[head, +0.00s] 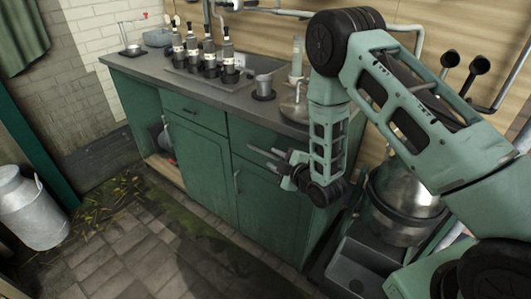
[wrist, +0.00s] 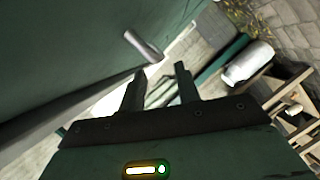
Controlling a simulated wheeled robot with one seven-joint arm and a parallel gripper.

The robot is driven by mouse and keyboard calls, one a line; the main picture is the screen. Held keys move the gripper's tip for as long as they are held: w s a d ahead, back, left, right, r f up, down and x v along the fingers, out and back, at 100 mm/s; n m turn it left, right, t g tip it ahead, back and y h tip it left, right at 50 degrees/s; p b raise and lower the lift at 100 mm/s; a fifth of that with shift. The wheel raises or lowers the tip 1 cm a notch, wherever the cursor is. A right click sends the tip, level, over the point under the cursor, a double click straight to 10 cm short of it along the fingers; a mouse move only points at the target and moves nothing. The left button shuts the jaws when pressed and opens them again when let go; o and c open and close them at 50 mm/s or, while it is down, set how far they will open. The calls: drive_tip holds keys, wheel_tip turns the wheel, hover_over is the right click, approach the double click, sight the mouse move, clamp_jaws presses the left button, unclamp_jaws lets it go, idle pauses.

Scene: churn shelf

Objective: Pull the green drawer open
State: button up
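The green cabinet (head: 205,170) stands under a grey counter, with drawer fronts above its doors. The left drawer front (head: 205,119) looks closed and has a small dark handle (head: 189,112). A second drawer front (head: 243,136) to its right is partly hidden behind my gripper. My gripper (head: 260,155) is beside the cabinet front, its fingers pointing left. In the wrist view my gripper (wrist: 160,76) is open and empty. A short metal handle (wrist: 143,47) on the green front (wrist: 75,45) shows beyond the fingertips; I cannot tell which handle it is.
The counter (head: 160,68) carries bottles (head: 208,55) and a metal cup (head: 264,86). A milk churn (head: 32,208) stands on the left, also seen in the wrist view (wrist: 248,63). A metal machine (head: 405,200) is at right. The paved floor before the cabinet is clear.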

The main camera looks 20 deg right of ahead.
sight(266, 154)
drive_tip(key=x, duration=0.5)
drive_tip(key=shift+w+a+f, duration=0.1)
drive_tip(key=shift+w, duration=0.25)
clamp_jaws()
